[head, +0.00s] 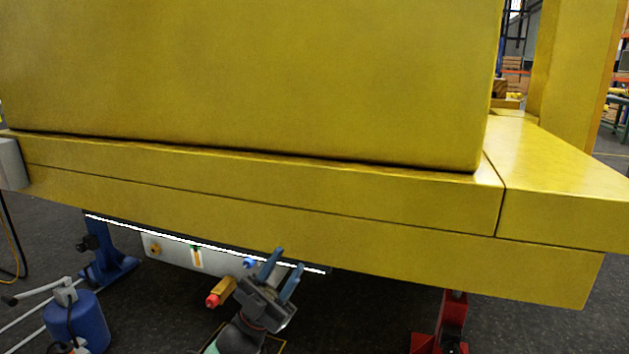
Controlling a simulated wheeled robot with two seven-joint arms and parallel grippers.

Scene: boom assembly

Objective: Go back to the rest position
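My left gripper (287,263) is in the lower middle of the head view, just below the lower edge of the big yellow boom structure (300,215). Its two blue fingers point up and stand apart, with nothing seen between them. A grey panel (178,253) with a bright white top edge sits under the boom, behind and to the left of the gripper. It carries small fittings, among them a red-tipped brass one (222,291) left of my gripper and a blue one (249,263). I cannot tell whether the gripper touches the panel. My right gripper is not in view.
A blue stand (110,264) is under the boom at the left, and a red stand (452,318) at the lower right. A blue canister (90,322) with a grey handle is at the lower left. Dark floor (360,310) shows between my gripper and the red stand.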

